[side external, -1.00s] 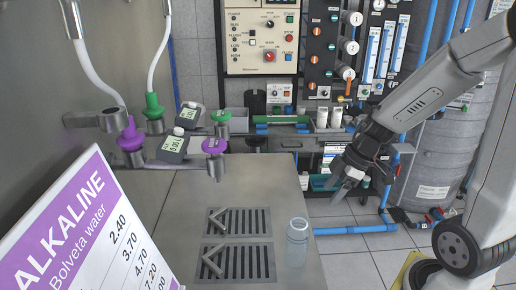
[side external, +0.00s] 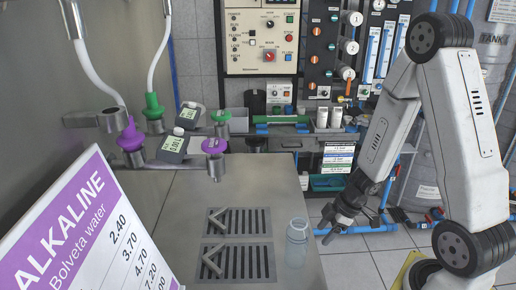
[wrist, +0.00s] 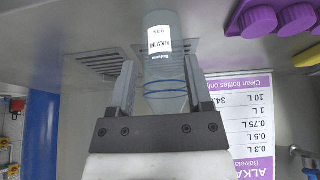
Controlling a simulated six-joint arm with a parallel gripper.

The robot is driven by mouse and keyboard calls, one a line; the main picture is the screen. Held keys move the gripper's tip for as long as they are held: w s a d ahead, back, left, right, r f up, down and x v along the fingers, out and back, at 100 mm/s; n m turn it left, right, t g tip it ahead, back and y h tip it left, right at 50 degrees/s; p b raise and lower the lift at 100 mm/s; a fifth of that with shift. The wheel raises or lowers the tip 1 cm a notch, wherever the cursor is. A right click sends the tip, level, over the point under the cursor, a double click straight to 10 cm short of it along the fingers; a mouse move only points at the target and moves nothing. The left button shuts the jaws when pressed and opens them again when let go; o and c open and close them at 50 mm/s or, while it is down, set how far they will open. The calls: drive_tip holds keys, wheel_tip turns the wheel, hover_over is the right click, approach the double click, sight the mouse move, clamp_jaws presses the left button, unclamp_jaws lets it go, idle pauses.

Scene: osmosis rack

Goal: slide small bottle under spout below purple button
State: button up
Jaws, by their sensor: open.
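The small bottle (side external: 298,240) is clear and stands upright near the right edge of the metal counter, right of the drain grates. In the wrist view the bottle (wrist: 163,60) carries a white ALKALINE label and appears between my fingers. My gripper (side external: 325,233) is open, low and to the right of the bottle, apart from it in the side view. Its two fingers (wrist: 158,75) frame the bottle in the wrist view. A purple button (side external: 214,145) tops a metal spout (side external: 217,170) above the counter behind the grates. Another purple button (side external: 130,137) is at the left.
Two slotted drain grates (side external: 238,222) with angled metal pieces lie left of the bottle. Green-topped spouts (side external: 153,106) and small meters (side external: 173,146) are further back. A price sign (side external: 85,235) fills the lower left. The counter (side external: 180,225) has bare room around the grates.

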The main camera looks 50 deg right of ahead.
drive_tip(key=shift+f, duration=0.3)
drive_tip(key=shift+f, duration=0.15)
drive_tip(key=shift+w+a+f, duration=0.1)
drive_tip(key=shift+f, duration=1.1)
drive_tip(key=shift+w+a+f, duration=0.15)
drive_tip(key=shift+f, duration=1)
drive_tip(key=shift+w+a+f, duration=0.1)
drive_tip(key=shift+f, duration=1.1)
drive_tip(key=shift+w+a, duration=7.4)
drive_tip(key=shift+s+d, duration=0.1)
drive_tip(key=shift+d, duration=0.05)
drive_tip(key=shift+s+d, duration=1.65)
drive_tip(key=shift+r, duration=0.1)
